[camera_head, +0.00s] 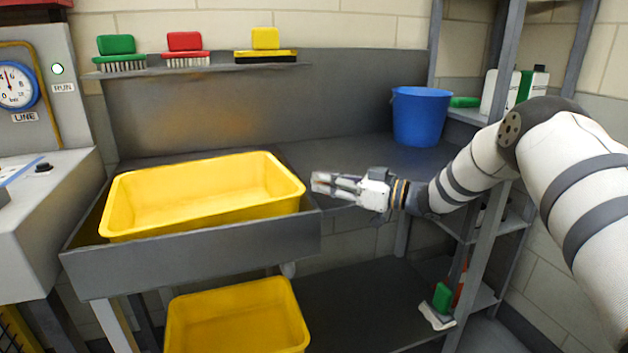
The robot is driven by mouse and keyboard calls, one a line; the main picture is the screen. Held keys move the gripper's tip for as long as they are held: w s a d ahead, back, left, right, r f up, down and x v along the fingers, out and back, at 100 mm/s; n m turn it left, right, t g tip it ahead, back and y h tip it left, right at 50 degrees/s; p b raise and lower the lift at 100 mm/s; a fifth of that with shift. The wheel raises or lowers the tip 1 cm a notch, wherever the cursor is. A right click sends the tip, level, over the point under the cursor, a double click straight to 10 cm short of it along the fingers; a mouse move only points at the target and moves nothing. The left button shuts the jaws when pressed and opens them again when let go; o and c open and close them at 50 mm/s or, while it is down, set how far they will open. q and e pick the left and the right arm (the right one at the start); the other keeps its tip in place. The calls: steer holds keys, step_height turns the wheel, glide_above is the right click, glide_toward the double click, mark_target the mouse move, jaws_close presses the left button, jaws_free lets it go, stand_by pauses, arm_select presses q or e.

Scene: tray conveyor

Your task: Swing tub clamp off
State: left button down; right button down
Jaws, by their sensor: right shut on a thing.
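A yellow tub (203,190) sits in the grey sink-like basin of the bench. My right gripper (321,183) reaches in from the right, its fingers pointing left, just beyond the tub's right end. It is shut on a small part at the basin's right edge, which seems to be the tub clamp. The clamp is too small and too covered by the fingers to make out its shape or position. My left gripper is not in view.
A blue bucket (420,116) stands on the bench behind my right gripper. Brushes (186,49) line the shelf above. Another yellow tub (238,318) is below. A rack upright (490,240) stands near my right arm. The bench (345,155) is clear between basin and bucket.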

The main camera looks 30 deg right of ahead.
stand_by(0.3)
steer(key=c, duration=1.6)
jaws_free()
steer(key=shift+w, duration=0.1)
steer(key=shift+o, duration=0.2)
steer(key=v, duration=1.2)
